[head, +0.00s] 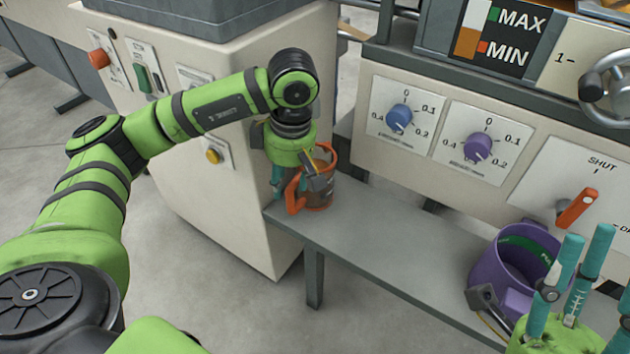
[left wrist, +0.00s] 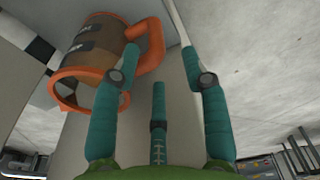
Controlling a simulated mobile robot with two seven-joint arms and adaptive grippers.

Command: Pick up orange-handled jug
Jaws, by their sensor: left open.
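The orange-handled jug (head: 321,188) stands upright near the left end of the grey bench, with an orange rim and a dark, see-through-looking body. Its orange handle (head: 294,194) faces my left gripper (head: 289,183), which points down beside the jug. In the left wrist view, the jug (left wrist: 92,50) is at the upper left and its handle reaches toward the space between my open fingers (left wrist: 160,60). I cannot tell whether the fingers touch the handle. My right gripper (head: 588,245) is at the lower right, fingers spread and pointing up, beside the purple jug (head: 490,278).
The grey bench (head: 390,240) is clear between the two jugs. A cream machine panel with a blue knob (head: 399,117), a purple knob (head: 477,147) and an orange lever (head: 577,208) rises behind it. A cream cabinet (head: 225,190) stands close at the left.

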